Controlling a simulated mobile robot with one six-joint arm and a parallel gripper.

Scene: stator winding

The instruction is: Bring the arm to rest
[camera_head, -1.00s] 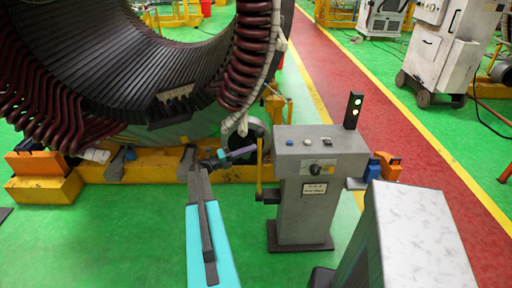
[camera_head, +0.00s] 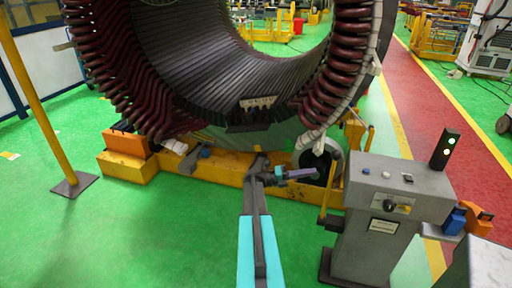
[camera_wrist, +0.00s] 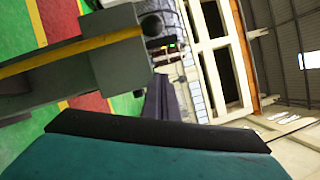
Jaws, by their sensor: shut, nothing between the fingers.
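My arm (camera_head: 258,240) reaches up from the bottom middle of the head view, a teal link with a dark bar leading to a jointed wrist. My gripper (camera_head: 314,172) points right, in front of the yellow base of the stator and left of the grey control pedestal. It is shut and empty. In the wrist view my gripper (camera_wrist: 160,88) shows as dark, purplish fingers pressed together, with the teal link across the bottom. Whether the fingers touch anything beyond is hard to tell, but a gap to the pedestal shows.
The large stator (camera_head: 215,60) with dark red coils stands on a yellow base (camera_head: 225,168). The grey control pedestal (camera_head: 385,215) with a signal light (camera_head: 445,148) is at right. A yellow post (camera_head: 40,105) stands at left. Green floor (camera_head: 160,235) is clear left of my arm.

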